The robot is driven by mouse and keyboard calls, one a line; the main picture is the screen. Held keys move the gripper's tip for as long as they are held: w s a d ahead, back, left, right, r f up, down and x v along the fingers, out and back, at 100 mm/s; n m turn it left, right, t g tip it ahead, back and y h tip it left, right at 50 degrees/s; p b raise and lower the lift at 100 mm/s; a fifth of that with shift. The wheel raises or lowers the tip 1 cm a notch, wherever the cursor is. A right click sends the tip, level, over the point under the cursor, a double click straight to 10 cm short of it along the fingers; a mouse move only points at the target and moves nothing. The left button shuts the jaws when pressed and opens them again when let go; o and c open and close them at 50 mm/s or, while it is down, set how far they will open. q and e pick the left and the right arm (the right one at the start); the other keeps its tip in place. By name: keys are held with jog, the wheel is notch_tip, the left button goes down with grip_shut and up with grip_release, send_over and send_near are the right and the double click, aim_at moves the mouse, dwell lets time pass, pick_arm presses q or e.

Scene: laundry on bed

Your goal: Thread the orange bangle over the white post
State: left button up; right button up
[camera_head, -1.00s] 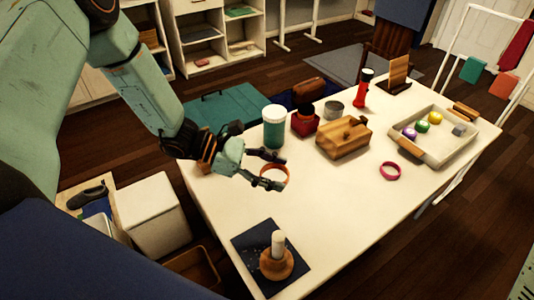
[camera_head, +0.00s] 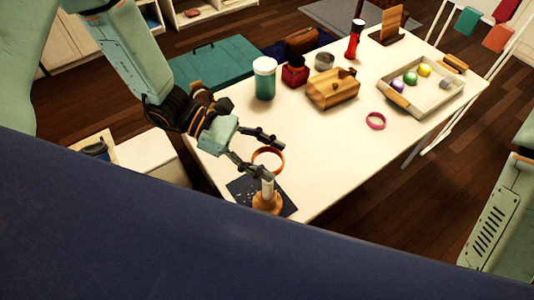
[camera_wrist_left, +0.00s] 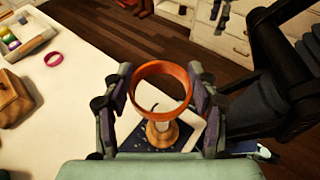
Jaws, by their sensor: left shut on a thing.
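My left gripper (camera_head: 265,153) is shut on the orange bangle (camera_head: 281,152) and holds it above the table. In the left wrist view the bangle (camera_wrist_left: 162,63) is a ring between the two fingers (camera_wrist_left: 160,88). The white post (camera_head: 267,186) stands upright on a round wooden base (camera_head: 266,204), on a dark square mat (camera_head: 240,188). In the head view the bangle is just above and behind the post's top, apart from it as far as I can tell. In the wrist view the wooden base (camera_wrist_left: 160,134) shows below the bangle, and the post is largely hidden.
A pink bangle (camera_head: 375,121), a wooden box (camera_head: 333,91), a teal jar (camera_head: 264,80) and a tray (camera_head: 436,99) with colored balls stand farther back on the white table (camera_head: 320,150). The table between the post and the pink bangle is clear.

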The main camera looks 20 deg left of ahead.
pick_arm(q)
notch_tip(320, 180, down, 2)
jog(key=shift+s+b, duration=0.15)
jog(key=shift+b, duration=0.5)
jog(key=shift+f+b, duration=0.65)
jog(key=shift+f, duration=0.25)
jog(key=shift+f+b, duration=0.65)
jog(key=shift+f, duration=0.2)
jog(key=shift+f+b, duration=1.55)
jog(key=shift+b, duration=0.05)
jog(key=o, duration=1)
jog(key=shift+r, duration=0.1)
